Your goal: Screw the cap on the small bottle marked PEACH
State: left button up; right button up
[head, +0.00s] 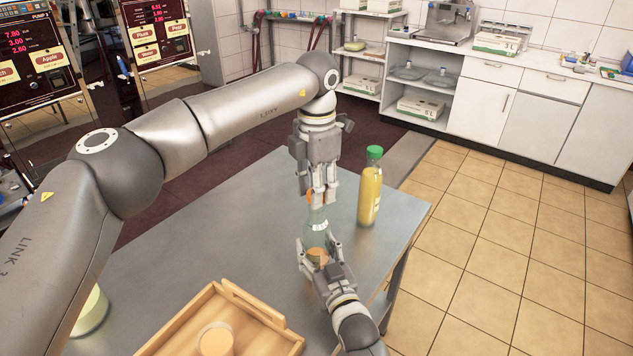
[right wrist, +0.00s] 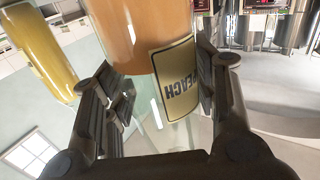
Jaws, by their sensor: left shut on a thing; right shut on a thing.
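The small bottle (head: 316,221) stands upright on the metal table in the head view, its clear glass holding orange liquid low down. In the right wrist view its label (right wrist: 180,82) reads PEACH, beside the orange contents (right wrist: 130,38). My right gripper (head: 318,256) is shut around the bottle's lower body. My left gripper (head: 319,197) points straight down over the bottle neck, shut on the orange cap (head: 311,195). The fingers hide most of the cap, and I cannot tell whether it sits on the thread.
A taller yellow bottle with a green cap (head: 370,187) stands close right of the small bottle. A pale round object (head: 92,312) is partly behind my left arm. The table's middle is clear.

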pick_arm(q)
jog(key=shift+f, duration=0.6)
dwell(0.5)
jog(key=m, duration=1.4)
jog(key=shift+m, duration=0.4)
jog(key=m, duration=1.4)
jog(key=shift+m, duration=0.3)
jog(key=o, duration=0.7)
jog(key=shift+c, duration=0.2)
